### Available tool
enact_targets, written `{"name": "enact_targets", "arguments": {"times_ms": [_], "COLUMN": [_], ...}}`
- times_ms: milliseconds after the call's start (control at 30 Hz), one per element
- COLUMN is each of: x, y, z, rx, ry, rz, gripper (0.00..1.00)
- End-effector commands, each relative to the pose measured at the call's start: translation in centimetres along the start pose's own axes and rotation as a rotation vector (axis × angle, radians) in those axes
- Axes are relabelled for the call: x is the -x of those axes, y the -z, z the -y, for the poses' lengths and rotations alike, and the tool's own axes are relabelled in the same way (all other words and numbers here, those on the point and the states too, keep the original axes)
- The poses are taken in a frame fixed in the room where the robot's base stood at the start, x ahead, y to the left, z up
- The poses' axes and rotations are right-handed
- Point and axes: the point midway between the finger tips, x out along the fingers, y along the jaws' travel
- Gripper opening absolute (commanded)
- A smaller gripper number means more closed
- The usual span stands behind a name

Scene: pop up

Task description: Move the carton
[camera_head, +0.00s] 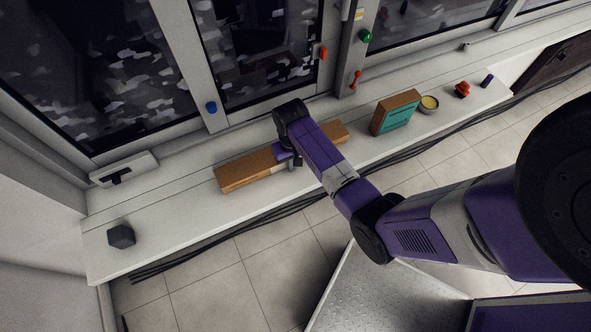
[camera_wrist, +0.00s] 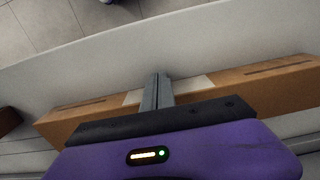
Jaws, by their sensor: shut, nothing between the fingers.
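A long brown carton (camera_head: 246,168) lies along the white ledge under the windows, its middle covered by my arm in the head view. In the wrist view the carton (camera_wrist: 276,84) runs across the picture, with a pale band around its middle. My gripper (camera_head: 291,165) is over the middle of the carton, at its front side. In the wrist view the gripper (camera_wrist: 157,82) shows its fingers closed together with nothing between them, crossing the pale band. I cannot tell whether the fingers touch the carton.
On the white ledge (camera_head: 180,222) a dark polyhedron (camera_head: 121,236) stands at the left. A brown box with a teal face (camera_head: 397,113), a bowl with yellow contents (camera_head: 429,104) and a red object (camera_head: 462,90) stand to the right. Black cables (camera_head: 235,232) run along the ledge's front edge.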

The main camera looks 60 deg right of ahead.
Motion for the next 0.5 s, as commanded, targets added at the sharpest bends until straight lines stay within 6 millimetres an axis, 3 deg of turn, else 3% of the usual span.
{"name": "enact_targets", "arguments": {"times_ms": [200, 500], "x": [-0.4, -0.4], "y": [5.0, 10.4], "z": [0.1, 0.1], "rx": [0.001, 0.000], "ry": [0.000, 0.000], "rz": [-0.003, -0.003], "gripper": [0.00, 0.00]}}
